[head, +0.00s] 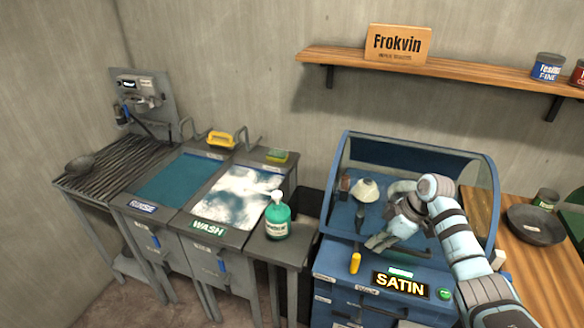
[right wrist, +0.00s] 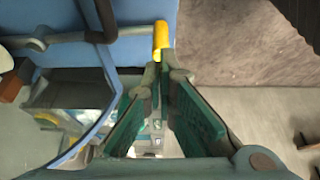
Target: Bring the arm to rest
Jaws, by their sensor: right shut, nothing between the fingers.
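My right arm comes in from the lower right in the head view and reaches over the blue machine (head: 335,285) with the clear hood. My right gripper (head: 376,243) is at the machine's front opening, pointing down and to the left. It is shut and empty. In the right wrist view the fingers (right wrist: 164,76) with green pads meet at their tips, and a yellow handle (right wrist: 161,38) shows just beyond them. A pale, cone-like piece (head: 366,190) stands inside the machine, left of the gripper and apart from it. My left gripper is not in view.
A green bottle (head: 277,217) stands left of the machine. Rinse and wash basins are further left. A dark pan (head: 537,225) lies on the wooden table at right.

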